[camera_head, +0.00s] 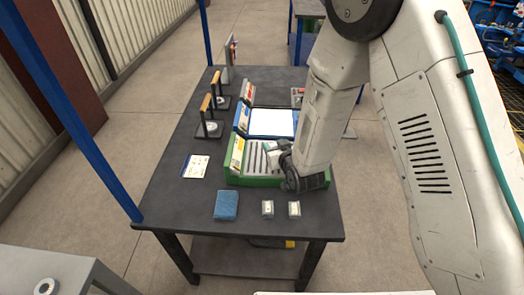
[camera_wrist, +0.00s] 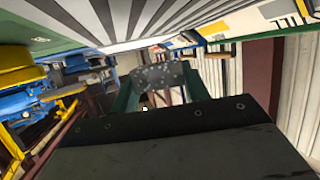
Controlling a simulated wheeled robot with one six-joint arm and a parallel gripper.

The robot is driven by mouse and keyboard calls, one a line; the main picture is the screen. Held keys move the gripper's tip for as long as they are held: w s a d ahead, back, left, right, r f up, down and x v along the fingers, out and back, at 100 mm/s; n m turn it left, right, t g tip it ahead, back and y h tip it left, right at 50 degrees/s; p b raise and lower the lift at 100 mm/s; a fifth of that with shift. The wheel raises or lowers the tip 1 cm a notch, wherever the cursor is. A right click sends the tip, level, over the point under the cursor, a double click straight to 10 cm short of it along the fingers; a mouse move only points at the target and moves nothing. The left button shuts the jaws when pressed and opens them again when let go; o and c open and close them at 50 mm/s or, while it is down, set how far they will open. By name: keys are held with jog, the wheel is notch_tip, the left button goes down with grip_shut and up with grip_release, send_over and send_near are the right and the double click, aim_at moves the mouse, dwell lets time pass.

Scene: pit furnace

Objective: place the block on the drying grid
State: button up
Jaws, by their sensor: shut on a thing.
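The drying grid is a green-framed tray with pale and dark slats (camera_head: 238,172) on the dark table. Its stripes also fill the top of the wrist view (camera_wrist: 115,14). My gripper (camera_head: 279,157) is low over the grid's right part, partly hidden by my arm. It is shut on a small pale block (camera_head: 273,159). In the wrist view a speckled grey piece (camera_wrist: 158,76) shows between the green fingers, apparently the block. Whether it touches the slats I cannot tell.
Two small grey-white blocks (camera_head: 267,208) (camera_head: 294,209) and a blue pad (camera_head: 226,205) lie at the table's front. A blue tray with a white panel (camera_head: 271,122) stands behind the grid. A card (camera_head: 196,166) and wooden-handled stands (camera_head: 207,116) are left. The table's front left is clear.

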jog(key=shift+w+a, duration=0.3)
jog(key=shift+a, duration=0.15)
jog(key=shift+w+a+f, duration=0.1)
jog(key=shift+a+f, duration=0.1)
jog(key=shift+f, duration=0.7)
jog(key=shift+w+a+f, duration=0.1)
jog(key=shift+a+f, duration=0.1)
jog(key=shift+f, duration=0.7)
jog(key=shift+f, duration=0.15)
jog(key=o, duration=1.2)
